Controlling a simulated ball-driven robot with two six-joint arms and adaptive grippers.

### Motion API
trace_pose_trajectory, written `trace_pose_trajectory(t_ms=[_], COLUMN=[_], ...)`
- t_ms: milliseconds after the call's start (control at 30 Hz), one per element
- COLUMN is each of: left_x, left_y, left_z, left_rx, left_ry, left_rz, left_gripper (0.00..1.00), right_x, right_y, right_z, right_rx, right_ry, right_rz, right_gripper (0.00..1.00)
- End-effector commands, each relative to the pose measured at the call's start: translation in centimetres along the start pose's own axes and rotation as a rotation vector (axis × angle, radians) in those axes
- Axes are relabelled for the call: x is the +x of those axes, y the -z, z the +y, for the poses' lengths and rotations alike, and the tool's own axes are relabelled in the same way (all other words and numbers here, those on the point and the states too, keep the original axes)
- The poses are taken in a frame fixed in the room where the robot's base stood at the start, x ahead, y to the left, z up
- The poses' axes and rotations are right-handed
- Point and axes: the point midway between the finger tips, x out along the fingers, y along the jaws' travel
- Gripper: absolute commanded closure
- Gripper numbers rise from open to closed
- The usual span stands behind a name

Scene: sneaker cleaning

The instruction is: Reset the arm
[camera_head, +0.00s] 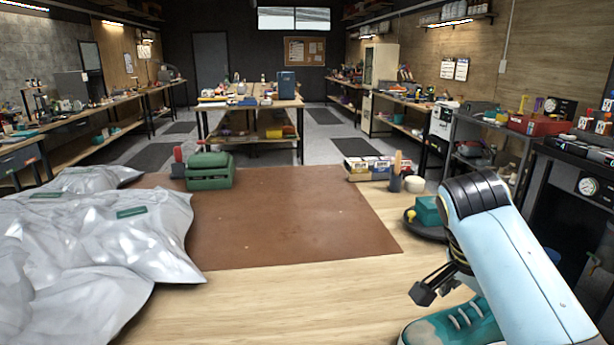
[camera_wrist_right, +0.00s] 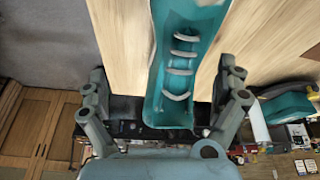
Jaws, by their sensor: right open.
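My right arm comes in from the right in the head view, and its gripper (camera_head: 436,286) is open and empty above the bare wood of the table. A teal sneaker (camera_head: 466,325) with pale laces lies at the bottom edge, below and beside the gripper and partly cut off and covered by my arm. In the right wrist view the open fingers of the gripper (camera_wrist_right: 163,90) stand apart on either side of the sneaker (camera_wrist_right: 180,55) in the picture; contact is not visible. My left gripper is not in view.
A brown mat (camera_head: 290,215) covers the table's middle and is clear. Silvery bags (camera_head: 90,240) fill the left. A green case (camera_head: 208,172) stands at the mat's back edge. A dark round tray (camera_head: 432,234) with a teal block (camera_head: 428,210) is behind my right gripper.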

Motion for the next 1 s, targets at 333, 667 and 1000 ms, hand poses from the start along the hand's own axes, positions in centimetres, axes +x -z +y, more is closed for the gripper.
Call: trace_pose_trajectory(t_ms=[333,667,1000], left_x=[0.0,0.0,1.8], left_y=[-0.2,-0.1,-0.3], left_z=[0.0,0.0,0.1], left_rx=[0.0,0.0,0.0], left_ry=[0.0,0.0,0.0], left_rz=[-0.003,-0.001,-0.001], left_gripper=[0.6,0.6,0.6], right_x=[1.5,-1.7,3.3], right_y=[-4.5,-7.1,-9.7], right_z=[13.2,19.3,19.9], right_rx=[-0.747,-1.16,-1.297], right_ry=[0.204,0.341,0.378], right_rz=[-0.012,0.028,0.03], right_gripper=[0.0,0.0,0.0])
